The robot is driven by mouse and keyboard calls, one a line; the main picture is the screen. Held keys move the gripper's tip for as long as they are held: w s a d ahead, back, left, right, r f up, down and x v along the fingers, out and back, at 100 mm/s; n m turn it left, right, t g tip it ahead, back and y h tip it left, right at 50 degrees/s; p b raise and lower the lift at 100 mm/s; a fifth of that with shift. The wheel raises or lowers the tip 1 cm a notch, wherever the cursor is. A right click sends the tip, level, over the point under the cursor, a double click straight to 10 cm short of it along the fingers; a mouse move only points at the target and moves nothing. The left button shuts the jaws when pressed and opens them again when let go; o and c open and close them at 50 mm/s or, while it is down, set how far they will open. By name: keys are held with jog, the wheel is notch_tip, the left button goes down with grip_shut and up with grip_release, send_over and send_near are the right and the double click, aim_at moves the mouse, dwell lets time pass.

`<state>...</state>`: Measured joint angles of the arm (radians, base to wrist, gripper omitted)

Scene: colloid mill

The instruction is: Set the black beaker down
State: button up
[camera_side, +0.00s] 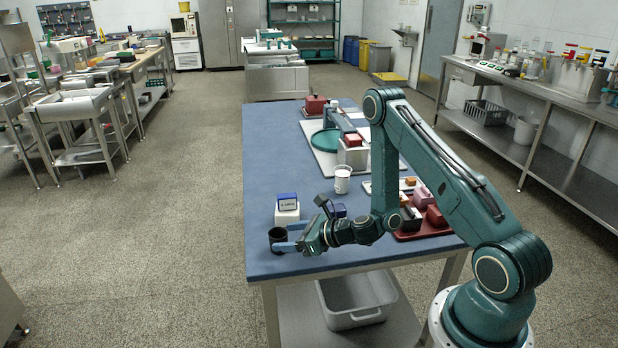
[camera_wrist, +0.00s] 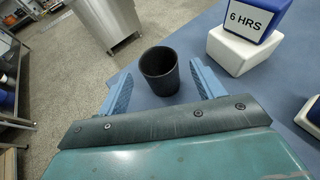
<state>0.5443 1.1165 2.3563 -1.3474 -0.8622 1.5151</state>
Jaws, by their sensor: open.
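The black beaker (camera_side: 277,239) stands upright on the blue table near its left front corner in the side view. In the wrist view the beaker (camera_wrist: 159,70) sits between the two blue fingers, with its open top towards the camera. My gripper (camera_side: 285,238) is low at the table top, reaching left to the beaker. In the wrist view my gripper (camera_wrist: 160,88) is open, with a gap between each finger and the beaker's wall. The beaker's base appears to rest on the table.
A white block with a blue "6 HRS" top (camera_wrist: 248,25) stands close to the right finger; it also shows in the side view (camera_side: 287,208). A white cup (camera_side: 342,180) stands farther back. The blue table's (camera_side: 270,150) left edge lies close beside the beaker.

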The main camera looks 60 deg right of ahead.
jog(key=shift+x, duration=2.75)
jog(key=c, duration=1.1)
jog(key=shift+r, duration=0.15)
notch_tip(320, 180, up, 20)
jog(key=shift+f, duration=0.15)
